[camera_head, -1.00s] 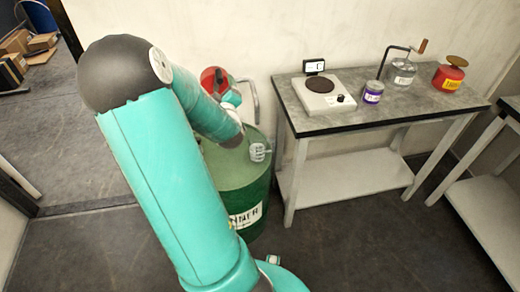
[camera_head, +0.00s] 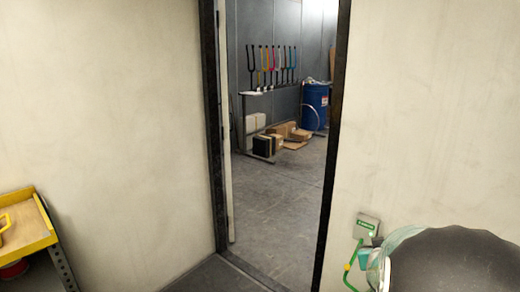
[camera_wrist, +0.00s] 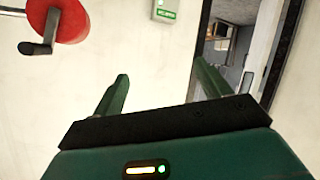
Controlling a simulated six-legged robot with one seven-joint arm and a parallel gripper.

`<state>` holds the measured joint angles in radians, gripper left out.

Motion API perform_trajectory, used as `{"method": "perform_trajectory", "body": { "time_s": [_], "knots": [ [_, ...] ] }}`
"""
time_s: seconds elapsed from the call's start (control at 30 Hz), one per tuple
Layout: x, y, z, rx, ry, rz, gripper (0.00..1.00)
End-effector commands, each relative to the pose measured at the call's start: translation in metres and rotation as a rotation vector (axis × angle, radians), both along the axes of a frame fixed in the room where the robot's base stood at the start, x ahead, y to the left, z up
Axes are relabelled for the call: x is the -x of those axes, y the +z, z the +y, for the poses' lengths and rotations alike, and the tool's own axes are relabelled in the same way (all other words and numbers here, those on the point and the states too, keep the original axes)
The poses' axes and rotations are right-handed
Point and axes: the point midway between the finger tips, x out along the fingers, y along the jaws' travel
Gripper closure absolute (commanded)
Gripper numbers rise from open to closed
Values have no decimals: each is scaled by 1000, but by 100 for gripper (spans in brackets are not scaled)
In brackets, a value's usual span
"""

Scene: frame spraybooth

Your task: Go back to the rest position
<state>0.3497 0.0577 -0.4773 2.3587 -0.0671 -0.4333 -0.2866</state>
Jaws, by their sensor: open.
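My gripper (camera_wrist: 160,92) shows in the wrist view with its two green fingers spread apart and nothing between them. It faces a pale wall. In the head view only a dark rounded joint of my arm shows at the lower right, and my gripper is out of that frame. No rest position is marked in either view.
A doorway with a dark frame (camera_head: 213,150) opens onto a grey-floored room with boxes (camera_head: 285,131) and a blue barrel (camera_head: 316,106). A yellow-topped cart (camera_head: 25,235) stands at the left. A green-and-white box (camera_head: 367,225) and a red crank reel (camera_wrist: 68,20) are on the wall.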

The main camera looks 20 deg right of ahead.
Motion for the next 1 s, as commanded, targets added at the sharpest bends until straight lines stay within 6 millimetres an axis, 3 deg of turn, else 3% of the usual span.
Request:
{"method": "perform_trajectory", "body": {
  "time_s": [0.03,0.1,0.27,0.47,0.6,0.7,0.8,1.0],
  "knots": [
    [-13,10,30,-59,45,-5,24],
    [-24,17,71,-143,102,11,24],
    [-29,34,167,-307,233,81,24],
    [2,55,281,-446,388,225,24],
    [46,64,346,-496,470,351,24],
    [76,67,375,-510,504,429,24],
    [97,67,390,-513,519,483,24],
    [107,67,396,-517,521,511,24]
  ]
}}
